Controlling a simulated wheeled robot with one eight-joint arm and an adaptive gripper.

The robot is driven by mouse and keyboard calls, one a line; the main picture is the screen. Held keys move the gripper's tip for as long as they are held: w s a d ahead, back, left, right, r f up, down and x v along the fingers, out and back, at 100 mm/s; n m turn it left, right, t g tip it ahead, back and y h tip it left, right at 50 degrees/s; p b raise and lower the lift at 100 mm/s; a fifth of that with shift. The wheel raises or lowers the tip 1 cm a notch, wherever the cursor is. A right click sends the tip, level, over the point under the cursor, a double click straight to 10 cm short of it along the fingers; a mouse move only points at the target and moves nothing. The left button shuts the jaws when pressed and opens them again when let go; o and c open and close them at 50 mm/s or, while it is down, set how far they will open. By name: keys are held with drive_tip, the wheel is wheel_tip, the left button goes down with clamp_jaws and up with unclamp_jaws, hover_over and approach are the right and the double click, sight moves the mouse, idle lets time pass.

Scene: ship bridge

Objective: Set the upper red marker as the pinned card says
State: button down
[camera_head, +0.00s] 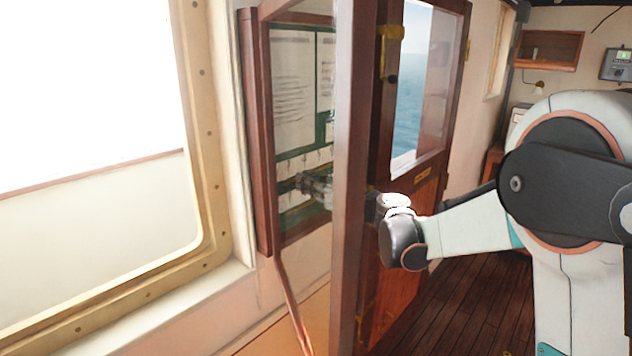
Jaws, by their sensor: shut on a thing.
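The notice board (258,130) has a dark wooden frame and hangs on the wall right of the big window. Pale printed sheets (293,95) on a green backing show through a glass pane. Their text is too small to read, and I cannot tell which is the pinned card. My gripper (303,183) shows through the glass, in front of the lower sheets, near a pale strip with dark ticks (303,160). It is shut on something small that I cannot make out. No red marker can be made out. A wooden upright (352,120) hides part of my wrist.
The upright stands close in front of my forearm. Behind it is a wooden door (430,200) with a window and brass fittings. The large window frame (205,130) is at the left. Dark floor planks (480,300) are clear. A small shelf (548,50) hangs at the far right.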

drive_tip(key=shift+s+a, duration=1.05)
drive_tip(key=c, duration=1.8)
unclamp_jaws()
drive_tip(key=shift+o, duration=1)
drive_tip(key=shift+s+a, duration=0.15)
drive_tip(key=shift+s, duration=0.05)
drive_tip(key=shift+w, duration=0.1)
